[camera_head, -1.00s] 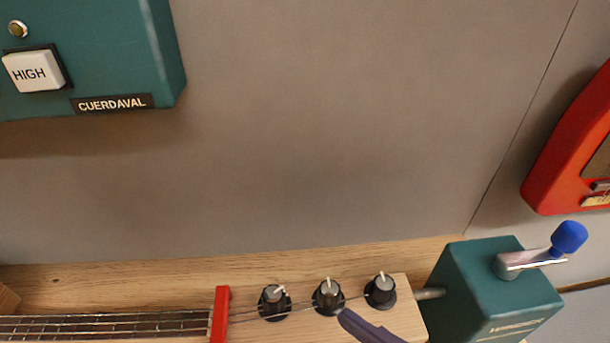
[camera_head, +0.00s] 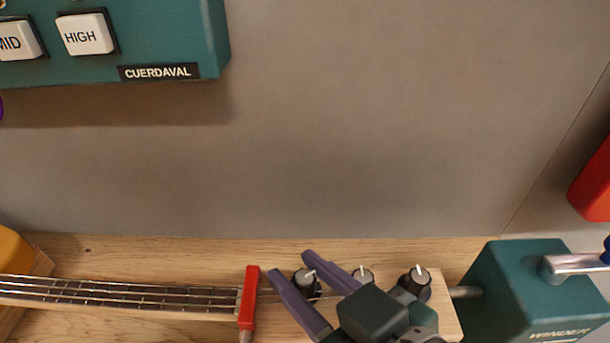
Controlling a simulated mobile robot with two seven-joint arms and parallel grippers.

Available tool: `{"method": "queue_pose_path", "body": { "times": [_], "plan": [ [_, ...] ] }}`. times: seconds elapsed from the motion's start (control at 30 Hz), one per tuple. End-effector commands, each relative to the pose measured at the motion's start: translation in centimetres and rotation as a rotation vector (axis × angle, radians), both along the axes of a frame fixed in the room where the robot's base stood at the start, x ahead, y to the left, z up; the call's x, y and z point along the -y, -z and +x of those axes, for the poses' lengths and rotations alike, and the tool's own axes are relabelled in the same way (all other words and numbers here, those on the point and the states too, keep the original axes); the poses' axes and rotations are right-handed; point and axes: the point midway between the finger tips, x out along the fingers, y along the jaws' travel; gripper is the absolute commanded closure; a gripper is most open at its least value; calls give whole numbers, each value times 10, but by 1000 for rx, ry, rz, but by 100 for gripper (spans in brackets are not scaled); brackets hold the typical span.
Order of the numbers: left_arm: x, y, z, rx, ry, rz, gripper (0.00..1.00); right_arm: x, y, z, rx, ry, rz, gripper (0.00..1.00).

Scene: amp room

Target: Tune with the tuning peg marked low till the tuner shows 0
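Three black tuning pegs with white pointer marks stand in a row on the wooden block: a left one (camera_head: 307,283), a middle one (camera_head: 363,275) and a right one (camera_head: 416,282). No peg label can be read. My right gripper (camera_head: 291,263) reaches in from below with purple fingers apart, one on each side of the left peg. I cannot tell whether the fingers touch it. My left gripper is not in view. A teal box (camera_head: 170,45) at the upper left carries MID and HIGH buttons. No tuner reading shows.
Strings (camera_head: 120,294) run left from a red bar (camera_head: 248,297). A teal winder box (camera_head: 525,290) with a crank stands right of the pegs. A red housing (camera_head: 592,185) is cut off at the right edge. A yellow object (camera_head: 12,252) is at the left edge.

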Motion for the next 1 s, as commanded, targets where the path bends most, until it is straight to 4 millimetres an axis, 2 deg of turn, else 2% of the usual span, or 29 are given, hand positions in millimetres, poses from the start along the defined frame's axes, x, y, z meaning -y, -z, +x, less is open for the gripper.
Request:
{"method": "queue_pose_path", "body": {
  "times": [0.03,0.3,1.0],
  "plan": [
    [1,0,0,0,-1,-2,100,0,0,0,0,0,0,71],
    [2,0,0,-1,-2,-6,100,0,0,0,0,0,0,100],
    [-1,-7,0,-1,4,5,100,0,0,0,1,76,1,100]
  ]
}}
